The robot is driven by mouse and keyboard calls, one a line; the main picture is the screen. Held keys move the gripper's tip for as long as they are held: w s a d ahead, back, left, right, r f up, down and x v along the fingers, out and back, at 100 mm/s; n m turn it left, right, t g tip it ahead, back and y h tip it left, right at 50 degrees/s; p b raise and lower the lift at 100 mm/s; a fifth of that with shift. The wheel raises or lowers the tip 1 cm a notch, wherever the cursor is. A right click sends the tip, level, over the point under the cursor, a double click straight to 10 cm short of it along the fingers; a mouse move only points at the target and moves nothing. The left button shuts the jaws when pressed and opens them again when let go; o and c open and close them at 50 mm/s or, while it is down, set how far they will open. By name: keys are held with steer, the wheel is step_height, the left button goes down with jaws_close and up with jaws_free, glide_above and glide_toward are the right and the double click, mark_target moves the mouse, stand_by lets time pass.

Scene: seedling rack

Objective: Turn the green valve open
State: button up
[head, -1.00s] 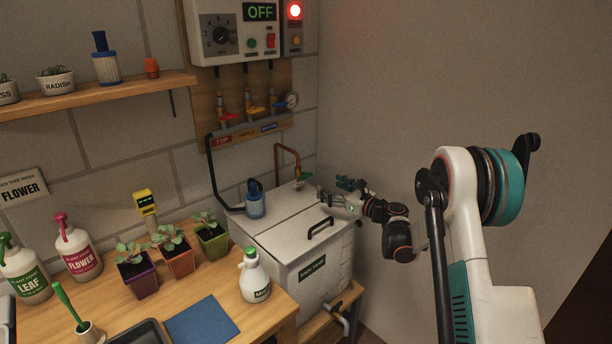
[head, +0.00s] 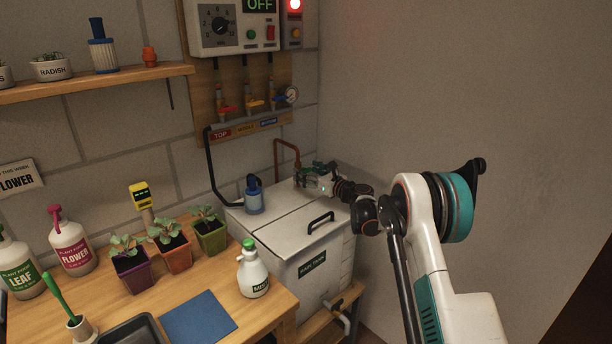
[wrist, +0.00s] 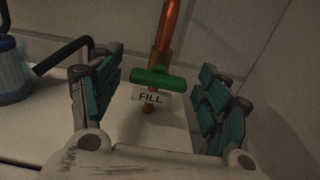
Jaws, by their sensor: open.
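The green valve (wrist: 158,79) is a bar handle on a vertical copper pipe (wrist: 168,25), above a white tag reading FILL (wrist: 150,97). It lies crosswise in the wrist view. My gripper (wrist: 157,92) is open, with one teal-padded finger to the left of the handle and one to the right, both apart from it. In the head view my gripper (head: 312,176) is over the back of the white tank (head: 290,225), beside the copper pipe (head: 287,150). There the gripper largely hides the valve.
A blue pump (head: 254,198) with a black hose stands on the tank lid, left of the gripper. A black lid handle (head: 320,222) rises in front. Walls are close behind and right. Potted seedlings and a white spray bottle (head: 252,272) stand on the bench.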

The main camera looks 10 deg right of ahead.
steer(key=shift+w+a, duration=0.35)
steer(key=shift+w, duration=0.1)
steer(key=c, duration=1.1)
